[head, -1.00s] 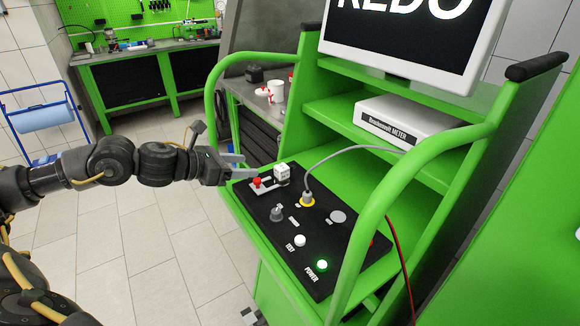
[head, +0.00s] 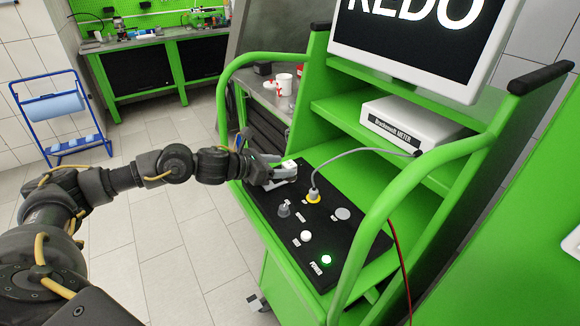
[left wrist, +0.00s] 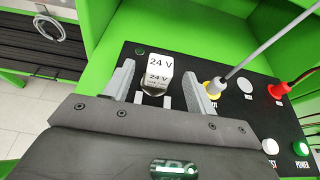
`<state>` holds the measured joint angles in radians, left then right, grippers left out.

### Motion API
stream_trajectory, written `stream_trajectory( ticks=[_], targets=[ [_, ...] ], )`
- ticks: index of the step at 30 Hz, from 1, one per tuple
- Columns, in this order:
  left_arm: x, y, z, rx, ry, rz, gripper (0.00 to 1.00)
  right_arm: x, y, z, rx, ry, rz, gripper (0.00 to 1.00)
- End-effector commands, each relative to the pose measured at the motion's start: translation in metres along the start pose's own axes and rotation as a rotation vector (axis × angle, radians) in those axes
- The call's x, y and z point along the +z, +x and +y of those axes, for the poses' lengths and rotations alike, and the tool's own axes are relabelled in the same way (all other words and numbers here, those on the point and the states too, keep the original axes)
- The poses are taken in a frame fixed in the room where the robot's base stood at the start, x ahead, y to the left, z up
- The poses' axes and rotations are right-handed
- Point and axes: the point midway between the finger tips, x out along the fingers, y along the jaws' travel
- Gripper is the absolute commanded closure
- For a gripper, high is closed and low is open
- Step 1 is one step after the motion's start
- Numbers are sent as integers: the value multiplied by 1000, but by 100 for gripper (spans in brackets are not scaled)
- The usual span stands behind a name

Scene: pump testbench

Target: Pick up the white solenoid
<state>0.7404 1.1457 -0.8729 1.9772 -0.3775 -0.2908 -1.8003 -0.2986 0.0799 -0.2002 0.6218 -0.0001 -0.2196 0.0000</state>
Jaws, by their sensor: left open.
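The white solenoid (left wrist: 159,70) is a small white block marked "24 V", standing on the black test panel (left wrist: 238,112). In the left wrist view it lies between the two fingers of my left gripper (left wrist: 160,84), which is open around it. A gap shows between the block and each finger. In the head view the solenoid (head: 289,165) is partly hidden by my left gripper (head: 284,174), at the panel's far left end. My right gripper is not in view.
A grey cable with a yellow-ringed plug (head: 314,196) stands in the panel near my gripper. A grey knob (head: 284,210), a white button (head: 306,236) and a lit green button (head: 326,260) are nearer. Green handrails (head: 392,190) flank the panel. A white meter box (head: 414,124) sits on the shelf.

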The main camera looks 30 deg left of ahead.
Motion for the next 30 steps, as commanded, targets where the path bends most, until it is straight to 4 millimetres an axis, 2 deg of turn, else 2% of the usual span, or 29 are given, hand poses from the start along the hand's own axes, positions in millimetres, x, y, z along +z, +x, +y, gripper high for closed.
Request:
stream_trajectory(
  ticks=[4, 12, 24, 30],
  targets=[
    [2, 14, 0, 0, 0, -2, 44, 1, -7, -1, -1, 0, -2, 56],
    [0, 16, 1, 1, 1, -2, 45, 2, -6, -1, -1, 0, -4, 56],
    [0, 16, 1, 1, 1, -2, 97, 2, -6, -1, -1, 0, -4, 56],
    [2, 16, 1, 1, 1, -4, 98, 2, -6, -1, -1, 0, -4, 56]
  ],
)
